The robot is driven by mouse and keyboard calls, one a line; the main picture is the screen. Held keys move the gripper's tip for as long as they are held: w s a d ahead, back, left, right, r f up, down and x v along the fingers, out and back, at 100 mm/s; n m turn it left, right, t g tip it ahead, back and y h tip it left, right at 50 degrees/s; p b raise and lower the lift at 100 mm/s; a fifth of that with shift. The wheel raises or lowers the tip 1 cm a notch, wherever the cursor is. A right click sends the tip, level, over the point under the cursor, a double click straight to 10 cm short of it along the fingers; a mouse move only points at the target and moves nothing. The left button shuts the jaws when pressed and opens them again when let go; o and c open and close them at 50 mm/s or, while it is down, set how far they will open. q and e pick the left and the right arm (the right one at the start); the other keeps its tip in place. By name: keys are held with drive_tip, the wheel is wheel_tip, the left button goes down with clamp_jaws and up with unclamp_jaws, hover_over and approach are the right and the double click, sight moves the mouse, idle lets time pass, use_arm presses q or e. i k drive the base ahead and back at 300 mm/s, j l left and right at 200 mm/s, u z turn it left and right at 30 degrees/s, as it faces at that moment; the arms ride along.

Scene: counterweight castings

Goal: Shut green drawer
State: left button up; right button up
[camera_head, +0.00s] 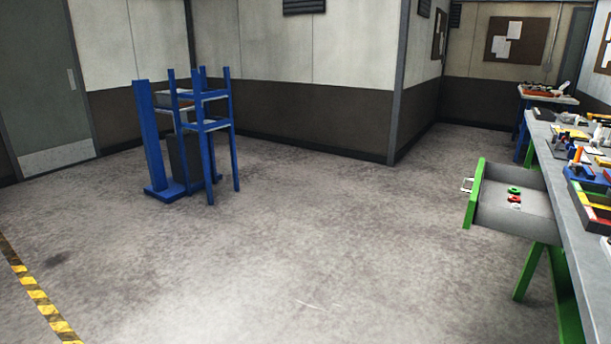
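The green drawer (472,196) is pulled out from under the workbench at the right of the head view. Its front panel is green with a pale handle (466,185) on the outer face. Inside the grey drawer tray lie a green piece (514,190) and red pieces (514,200). Neither of my grippers shows in this view, so whether they are open or shut is not seen.
The workbench (563,185) on green legs runs along the right edge, with bins and tools on top. A blue frame rack (213,124) stands at the left. Yellow-black tape (38,295) marks the left floor. The middle floor (300,240) is clear.

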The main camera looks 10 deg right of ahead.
sight(536, 219)
drive_tip(key=i+j+z, duration=0.15)
drive_tip(key=z, duration=0.25)
drive_tip(key=i+j+z, duration=0.25)
drive_tip(key=z, duration=0.15)
drive_tip(key=i+j+z, duration=0.2)
drive_tip(key=z, duration=0.2)
drive_tip(key=i+j+z, duration=0.1)
drive_tip(key=j+z, duration=0.3)
drive_tip(key=i+j+z, duration=0.2)
drive_tip(key=j, duration=0.15)
drive_tip(key=j+z, duration=0.2)
drive_tip(key=j, duration=0.15)
drive_tip(key=i+j+z, duration=0.1)
drive_tip(key=z, duration=0.35)
drive_tip(key=i+j+z, duration=0.6)
drive_tip(key=i+j, duration=0.5)
drive_tip(key=i+j+z, duration=0.1)
drive_tip(key=i+j, duration=0.45)
drive_tip(key=j, duration=0.15)
